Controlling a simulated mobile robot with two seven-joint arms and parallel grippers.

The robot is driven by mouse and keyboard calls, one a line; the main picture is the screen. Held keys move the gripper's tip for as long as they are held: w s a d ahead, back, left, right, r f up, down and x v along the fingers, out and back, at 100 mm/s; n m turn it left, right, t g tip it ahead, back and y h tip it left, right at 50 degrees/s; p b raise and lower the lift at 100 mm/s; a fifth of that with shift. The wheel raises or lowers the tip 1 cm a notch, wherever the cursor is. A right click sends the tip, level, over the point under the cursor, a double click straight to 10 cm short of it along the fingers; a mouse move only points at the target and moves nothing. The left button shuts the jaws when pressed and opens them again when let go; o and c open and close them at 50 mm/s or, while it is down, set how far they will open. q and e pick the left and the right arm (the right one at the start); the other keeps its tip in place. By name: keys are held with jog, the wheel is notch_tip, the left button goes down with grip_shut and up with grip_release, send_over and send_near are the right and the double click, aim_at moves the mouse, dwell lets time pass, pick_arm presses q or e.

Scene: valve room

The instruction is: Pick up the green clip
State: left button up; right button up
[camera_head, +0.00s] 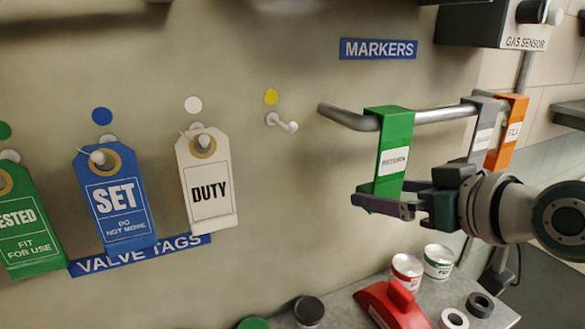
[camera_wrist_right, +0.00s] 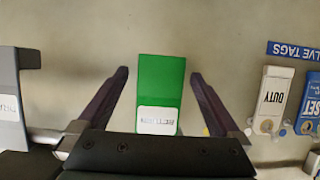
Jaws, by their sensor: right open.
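The green clip (camera_head: 394,140) hangs over the metal rail (camera_head: 440,116) under the MARKERS sign and carries a white label. In the right wrist view the green clip (camera_wrist_right: 161,85) lies between the two dark fingers. My right gripper (camera_head: 385,197) comes in from the right at the clip's lower part. It is open, and the wrist view shows gaps between the clip and both fingers (camera_wrist_right: 160,90). My left gripper is in neither view.
A grey clip (camera_head: 483,125) and an orange clip (camera_head: 507,132) hang farther right on the rail. Tags hang on pegs at left, including a white DUTY tag (camera_head: 207,180). Below is a bench with cans (camera_head: 407,272), tape rolls (camera_head: 480,304) and a red object (camera_head: 392,306).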

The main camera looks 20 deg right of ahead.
jog(key=shift+w+f, duration=0.25)
jog(key=shift+w, duration=0.35)
jog(key=shift+c, duration=0.2)
jog(key=c, duration=1.4)
